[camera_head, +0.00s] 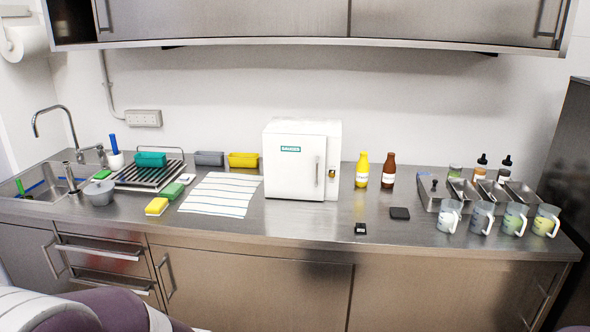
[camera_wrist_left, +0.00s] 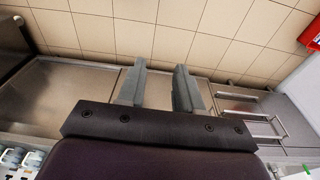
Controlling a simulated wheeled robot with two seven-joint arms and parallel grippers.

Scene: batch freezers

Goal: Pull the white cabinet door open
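The white cabinet (camera_head: 330,140) stands on the steel counter near the middle of the head view. Its door (camera_head: 291,165) faces me and looks closed, with a green label near the top. A slim vertical handle (camera_head: 317,172) is on the door's right side. My left gripper (camera_wrist_left: 160,70) shows in the left wrist view with its two grey fingers apart and nothing between them. It is away from the cabinet, which is not in that view. In the head view only my left arm shows at the bottom left. My right gripper is not in view.
A striped cloth (camera_head: 220,195) lies left of the cabinet. Yellow (camera_head: 362,172) and brown (camera_head: 388,172) bottles stand to its right. A small black device (camera_head: 361,229) and black pad (camera_head: 400,213) lie in front to the right. Counter directly before the door is clear. Upper cupboards (camera_head: 300,22) overhang.

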